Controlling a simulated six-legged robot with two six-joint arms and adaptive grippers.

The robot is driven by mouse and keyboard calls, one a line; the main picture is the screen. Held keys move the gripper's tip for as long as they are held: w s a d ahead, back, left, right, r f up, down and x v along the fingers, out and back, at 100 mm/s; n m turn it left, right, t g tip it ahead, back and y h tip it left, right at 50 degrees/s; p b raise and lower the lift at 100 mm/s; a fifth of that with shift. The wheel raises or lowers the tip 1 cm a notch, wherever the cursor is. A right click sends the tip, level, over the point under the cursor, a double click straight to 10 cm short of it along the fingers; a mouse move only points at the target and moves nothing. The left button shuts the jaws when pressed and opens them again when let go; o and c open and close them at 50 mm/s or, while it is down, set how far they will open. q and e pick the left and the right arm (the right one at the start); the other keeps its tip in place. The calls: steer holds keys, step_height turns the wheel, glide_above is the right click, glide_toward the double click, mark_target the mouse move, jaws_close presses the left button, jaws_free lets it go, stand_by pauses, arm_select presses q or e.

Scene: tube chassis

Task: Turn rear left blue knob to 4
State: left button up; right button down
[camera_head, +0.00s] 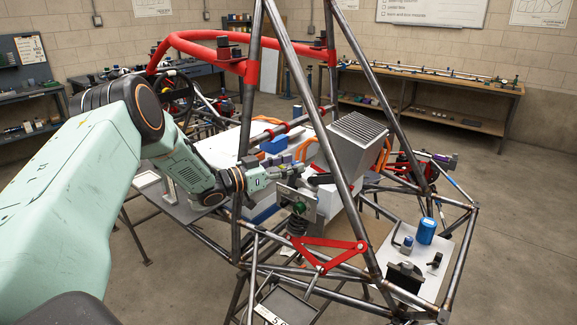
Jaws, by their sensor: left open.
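My left arm comes in from the left, and my left gripper (308,176) is open beside a small metal plate (311,207) at the rear of the tube chassis (346,150). A coil-spring damper (296,228) stands just below the gripper, with a small green part (299,208) near its top. I cannot make out a blue knob or its number scale here; the gripper and plate may hide it. Whether the fingers touch anything is too small to tell. My right gripper is not in view.
Dark tubes cross close around the gripper. A red suspension arm (328,253) lies below it. A finned grey box (356,135) stands behind. A tray (452,252) at right carries a blue cylinder (427,231) and small parts. A wooden workbench (430,82) stands at the back wall.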

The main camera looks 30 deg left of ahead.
arm_select(q)
steer(key=shift+w+a+f, duration=0.1)
steer(key=shift+a+f, duration=0.05)
steer(key=shift+a, duration=0.1)
steer(key=shift+c, duration=0.3)
steer(key=shift+w+f, duration=0.1)
steer(key=shift+c, duration=0.9)
steer(key=shift+w+d, duration=0.1)
steer(key=shift+c, duration=0.6)
steer(key=shift+d, duration=0.15)
steer(key=c, duration=0.3)
jaws_close()
